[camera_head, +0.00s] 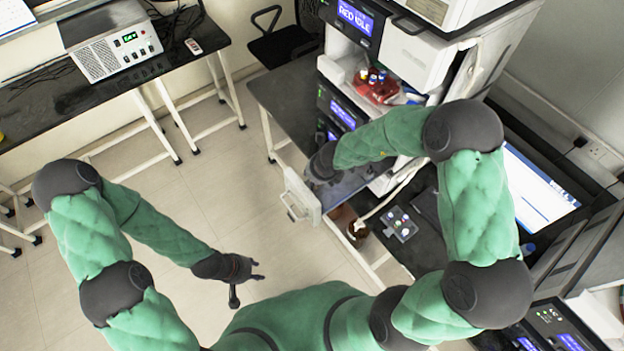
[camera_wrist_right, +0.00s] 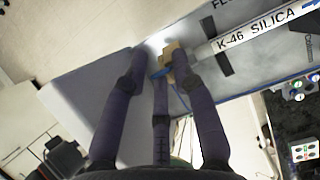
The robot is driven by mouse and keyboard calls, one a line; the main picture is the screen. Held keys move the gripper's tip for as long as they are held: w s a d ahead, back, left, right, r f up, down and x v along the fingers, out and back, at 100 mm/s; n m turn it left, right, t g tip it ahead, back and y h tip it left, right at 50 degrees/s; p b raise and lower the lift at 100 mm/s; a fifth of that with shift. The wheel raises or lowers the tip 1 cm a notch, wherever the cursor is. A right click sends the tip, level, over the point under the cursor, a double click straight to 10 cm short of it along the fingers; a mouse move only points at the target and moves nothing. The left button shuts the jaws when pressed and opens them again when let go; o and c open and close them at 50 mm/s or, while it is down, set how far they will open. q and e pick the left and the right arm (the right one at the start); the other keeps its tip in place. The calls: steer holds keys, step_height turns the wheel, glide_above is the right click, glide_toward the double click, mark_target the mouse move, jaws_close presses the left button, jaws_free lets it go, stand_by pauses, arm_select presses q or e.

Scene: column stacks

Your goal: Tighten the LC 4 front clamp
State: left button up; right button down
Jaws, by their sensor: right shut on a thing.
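In the right wrist view, a white column (camera_wrist_right: 262,36) marked "K-46 SILICA" runs along a grey panel. A small tan block (camera_wrist_right: 174,53), which looks like the front clamp, sits near the column's left end. No LC 4 label is readable. My right gripper (camera_wrist_right: 164,62) has its fingertips closed around the tan block; the exact contact is partly hidden by the fingers. In the head view my right gripper (camera_head: 320,163) is at the instrument stack, beside a swung-out pale door (camera_head: 300,197). My left gripper (camera_head: 246,281) is open and empty above the floor.
Blue tubing (camera_wrist_right: 180,97) runs below the clamp. A vial tray (camera_head: 400,224) and brown bottle (camera_head: 357,229) stand right of the door. A monitor (camera_head: 537,190) is at the right. A bench with a power unit (camera_head: 112,45) is back left. Floor between is free.

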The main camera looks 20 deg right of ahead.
steer(key=shift+s+d+f+t+y+b, duration=0.45)
steer(key=shift+t+b, duration=1.15)
steer(key=shift+b, duration=4.4)
steer(key=shift+s+d+t+y+b, duration=0.1)
steer(key=shift+s+t+y+b, duration=1.1)
steer(key=shift+b, duration=4.85)
steer(key=shift+s+d+f+t+y+b, duration=0.2)
steer(key=shift+t+b, duration=1.8)
steer(key=shift+b, duration=4)
steer(key=shift+t+b, duration=0.4)
steer(key=shift+b, duration=0.7)
steer(key=shift+r, duration=0.1)
steer(key=c, duration=1.2)
jaws_free()
steer(key=shift+o, duration=0.2)
steer(key=shift+s, duration=0.1)
steer(key=shift+f, duration=0.2)
steer(key=v, duration=1.2)
